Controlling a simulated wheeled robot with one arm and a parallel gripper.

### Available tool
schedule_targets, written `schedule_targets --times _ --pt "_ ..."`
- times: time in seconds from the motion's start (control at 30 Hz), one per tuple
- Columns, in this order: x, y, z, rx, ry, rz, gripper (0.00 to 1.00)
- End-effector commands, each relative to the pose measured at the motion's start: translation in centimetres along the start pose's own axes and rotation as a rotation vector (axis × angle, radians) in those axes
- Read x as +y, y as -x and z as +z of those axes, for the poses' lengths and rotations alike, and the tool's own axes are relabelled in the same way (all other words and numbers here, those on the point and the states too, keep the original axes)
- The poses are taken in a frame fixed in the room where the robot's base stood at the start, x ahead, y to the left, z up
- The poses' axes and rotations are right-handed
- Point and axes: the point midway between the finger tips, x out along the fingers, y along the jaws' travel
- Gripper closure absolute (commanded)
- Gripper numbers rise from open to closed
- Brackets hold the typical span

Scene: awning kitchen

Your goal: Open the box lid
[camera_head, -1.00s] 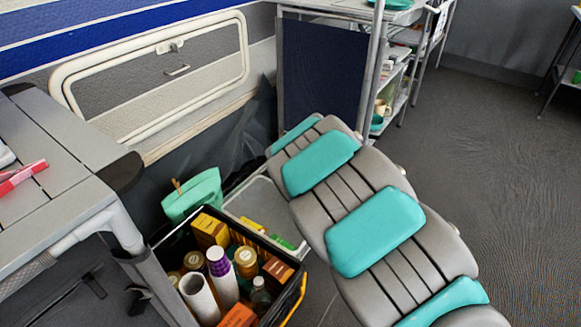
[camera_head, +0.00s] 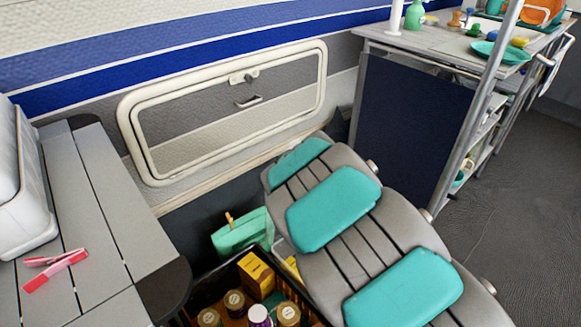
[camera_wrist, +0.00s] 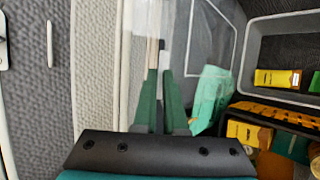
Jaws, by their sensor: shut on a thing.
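In the wrist view, my gripper (camera_wrist: 158,72) has its two green fingers close together. They are shut on the near edge of a clear, pale-edged panel (camera_wrist: 215,45), which looks like the box lid. The panel stands tilted, and its contact with the fingertips is hard to make out. The grey box (camera_wrist: 249,55) is at the upper right, its inside visible with a yellow packet and a green item in it. In the head view my arm hides my gripper and most of the box.
A dark crate (camera_wrist: 252,116) of groceries stands beside the box. A mint-green bag (camera_head: 238,235) is next to it. A closed wall hatch (camera_head: 225,110) is behind; a counter (camera_head: 405,38) stands right.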

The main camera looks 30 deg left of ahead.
Motion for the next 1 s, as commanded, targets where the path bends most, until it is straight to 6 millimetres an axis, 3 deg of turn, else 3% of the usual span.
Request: schedule_targets --times 0.17,0.5,0.83,1.0 --pt "0.8 -0.5 -0.6 0.001 0.0 0.002 1.0" --pt "0.7 -0.5 -0.6 0.0 0.0 0.001 0.65" --pt "0.7 -0.3 -0.6 0.0 0.0 0.0 0.65" --pt "0.7 0.7 -0.6 -0.001 0.001 -0.001 0.65"
